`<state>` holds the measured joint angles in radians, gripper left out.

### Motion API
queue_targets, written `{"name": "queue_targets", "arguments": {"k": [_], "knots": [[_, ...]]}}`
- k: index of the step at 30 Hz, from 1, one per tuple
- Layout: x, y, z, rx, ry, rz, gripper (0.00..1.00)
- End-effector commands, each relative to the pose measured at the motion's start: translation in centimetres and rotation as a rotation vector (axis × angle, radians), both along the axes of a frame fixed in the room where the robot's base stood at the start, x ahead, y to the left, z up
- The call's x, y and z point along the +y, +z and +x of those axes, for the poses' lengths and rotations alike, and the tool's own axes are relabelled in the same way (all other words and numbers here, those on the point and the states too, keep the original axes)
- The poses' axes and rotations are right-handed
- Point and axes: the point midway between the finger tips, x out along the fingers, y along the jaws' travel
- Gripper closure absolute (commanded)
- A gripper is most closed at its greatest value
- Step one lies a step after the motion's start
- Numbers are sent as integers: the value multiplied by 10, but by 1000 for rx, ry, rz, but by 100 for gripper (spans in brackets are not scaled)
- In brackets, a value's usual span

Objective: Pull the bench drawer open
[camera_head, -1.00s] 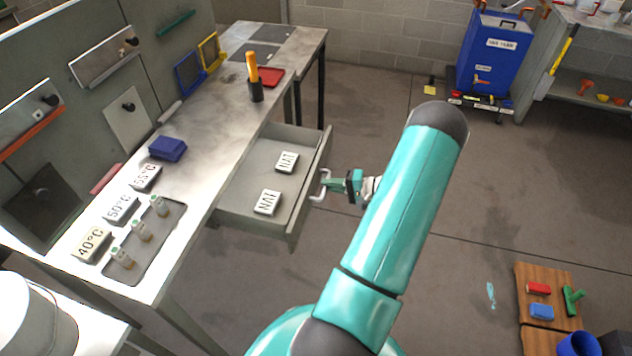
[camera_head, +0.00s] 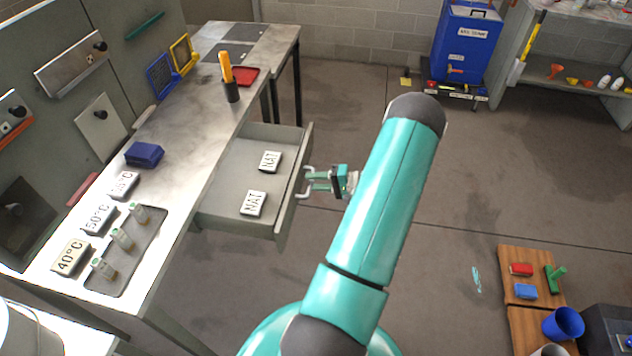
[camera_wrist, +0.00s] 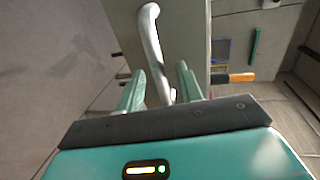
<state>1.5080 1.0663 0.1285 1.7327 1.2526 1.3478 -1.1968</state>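The bench drawer (camera_head: 284,213) is pulled out from under the metal-topped workbench (camera_head: 190,118), with its inside showing. My gripper (camera_head: 312,180) is at the handle, outside the drawer front. In the wrist view its two fingers (camera_wrist: 158,80) stand apart, one on each side of the handle, with visible gaps. The handle's lower end is partly hidden near the gripper body.
On the bench are a blue box (camera_head: 144,154), temperature labels (camera_head: 70,258), a tray of vials (camera_head: 142,247) and a dark cup with an orange-handled tool (camera_head: 232,92). Open floor lies right of the drawer.

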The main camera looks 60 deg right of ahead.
Motion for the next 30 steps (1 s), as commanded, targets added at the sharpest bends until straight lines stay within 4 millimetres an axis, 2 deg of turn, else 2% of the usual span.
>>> {"name": "queue_targets", "arguments": {"k": [5,15,19,24,30], "knots": [[-8,4,-19,1,-3,-1,64],[-32,19,-87,2,-5,-2,64],[-40,24,-109,0,-4,-2,64],[-45,28,-124,1,-2,-2,64],[-45,28,-127,1,-1,-1,64]]}}
